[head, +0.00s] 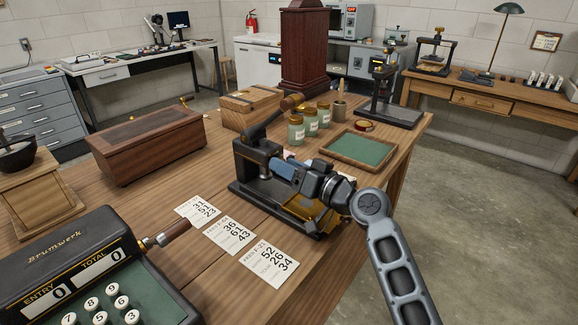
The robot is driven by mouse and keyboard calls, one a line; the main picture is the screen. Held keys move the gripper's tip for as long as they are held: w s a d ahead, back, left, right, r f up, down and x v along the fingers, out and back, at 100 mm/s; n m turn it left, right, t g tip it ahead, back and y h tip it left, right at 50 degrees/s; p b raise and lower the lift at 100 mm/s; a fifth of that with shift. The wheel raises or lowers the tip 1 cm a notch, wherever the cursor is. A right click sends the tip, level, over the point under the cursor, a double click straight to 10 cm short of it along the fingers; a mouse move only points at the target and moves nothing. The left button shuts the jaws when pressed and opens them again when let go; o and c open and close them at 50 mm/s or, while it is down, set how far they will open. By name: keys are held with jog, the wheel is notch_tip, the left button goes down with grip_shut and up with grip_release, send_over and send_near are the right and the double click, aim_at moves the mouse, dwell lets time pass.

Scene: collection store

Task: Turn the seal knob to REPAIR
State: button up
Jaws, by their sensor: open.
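A black press (245,165) with a long lever ending in a wooden handle (291,102) stands on the wooden table, with a black base and a brass-coloured part at its right end. My arm reaches in from the lower right. My gripper (278,168) is at the press, close to its upright head and above its base. It is open; I see nothing held in it. The arm and gripper cover much of the press. I cannot make out the seal knob or any REPAIR marking, and cannot tell whether the fingers touch the press.
Cards with numbers (233,235) lie in front of the press. An adding machine (80,265) is at lower left. A wooden box (148,145), several jars (296,130), a green-lined tray (333,158) and a second black press (400,118) stand on the table. Open floor lies at right.

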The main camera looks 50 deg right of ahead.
grip_shut()
dwell(0.3)
jog(key=shift+m, duration=0.3)
jog(key=m+p, duration=0.2)
jog(key=m, duration=0.2)
jog(key=shift+r+p, duration=0.15)
jog(key=shift+p, duration=0.25)
jog(key=shift+m+g+p, duration=0.3)
jog(key=shift+m+p, duration=0.7)
jog(key=shift+m, duration=0.9)
jog(key=shift+s, duration=0.1)
grip_release()
jog(key=shift+y, duration=0.3)
